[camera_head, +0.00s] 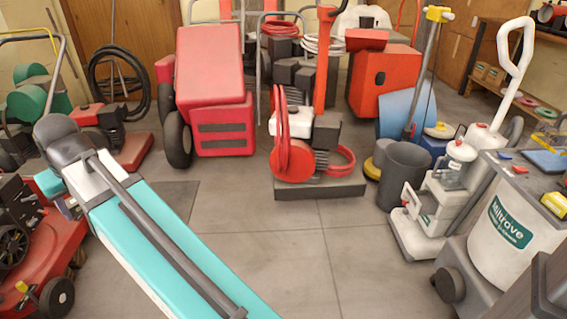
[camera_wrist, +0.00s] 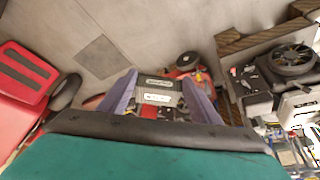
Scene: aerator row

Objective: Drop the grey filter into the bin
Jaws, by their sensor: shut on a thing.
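In the wrist view, my gripper (camera_wrist: 158,79) has two purple fingers closed on either side of a small dark grey, boxy thing with pale labels, which I take to be the grey filter (camera_wrist: 155,92). Its lower part is partly hidden by the dark rim of my wrist. The head view does not clearly show my gripper or the filter; my teal arm crosses the lower left there. A dark grey, open-topped round bin (camera_head: 403,178) stands on the floor right of centre in the head view, well apart from my arm.
A white upright machine (camera_head: 440,205) stands close to the bin's right. A red machine with a hose reel (camera_head: 300,160) is to its left. A large red machine (camera_head: 215,100) stands at the back, and a red mower-like machine (camera_head: 40,255) at the left. The middle floor is clear.

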